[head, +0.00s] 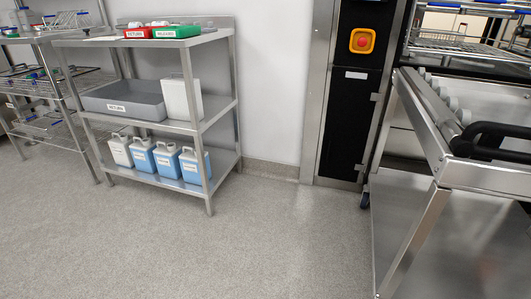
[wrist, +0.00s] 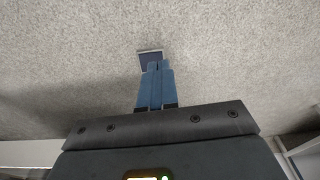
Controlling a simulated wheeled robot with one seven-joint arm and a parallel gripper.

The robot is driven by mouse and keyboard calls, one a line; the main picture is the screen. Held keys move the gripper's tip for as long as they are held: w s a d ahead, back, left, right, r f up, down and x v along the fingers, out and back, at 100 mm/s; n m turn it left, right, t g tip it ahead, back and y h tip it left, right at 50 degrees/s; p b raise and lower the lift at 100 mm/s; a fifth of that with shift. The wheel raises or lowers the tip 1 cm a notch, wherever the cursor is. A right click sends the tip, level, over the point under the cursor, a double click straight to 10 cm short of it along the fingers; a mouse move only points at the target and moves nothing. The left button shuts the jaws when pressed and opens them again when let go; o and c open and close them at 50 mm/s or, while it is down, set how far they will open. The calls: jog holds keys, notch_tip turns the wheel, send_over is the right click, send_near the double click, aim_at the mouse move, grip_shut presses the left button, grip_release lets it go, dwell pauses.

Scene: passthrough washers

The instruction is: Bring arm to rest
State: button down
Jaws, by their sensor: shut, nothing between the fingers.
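My gripper (wrist: 154,68) shows in the wrist view with its two blue fingers side by side and closed, nothing seen held between them. It points over speckled grey floor (wrist: 240,60). A small dark square with a pale edge (wrist: 150,56) shows at the fingertips; I cannot tell what it is. My gripper does not show in the head view.
A steel shelf unit (head: 139,127) with a grey bin, coloured trays and several jugs stands left. A wire rack (head: 70,85) is beyond it. A black panel with a red button (head: 362,41) and a steel trolley (head: 437,143) are right. Floor (head: 260,240) between is clear.

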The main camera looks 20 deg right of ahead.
jog(key=s+a+r+n+t+h, duration=0.1)
jog(key=s+a+r+n+t, duration=0.1)
jog(key=s+a+r+t, duration=0.55)
jog(key=s+a+r+n+t, duration=0.1)
jog(key=s+a+r, duration=0.2)
jog(key=s+r, duration=0.35)
jog(key=s+a+r+n+t, duration=0.1)
jog(key=s+a+r, duration=0.2)
jog(key=r, duration=0.6)
jog(key=s+a+r+n+t+y+p, duration=0.1)
jog(key=s+r+t+p, duration=0.1)
jog(key=r+p, duration=1)
jog(key=s+r+n+t+p, duration=0.1)
jog(key=r+p, duration=1.2)
jog(key=r, duration=1.9)
jog(key=shift+s+a+r+t+y+p, duration=0.3)
jog(key=shift+s+a+t+y, duration=0.05)
jog(key=shift+s+y, duration=0.1)
jog(key=shift+d, duration=0.15)
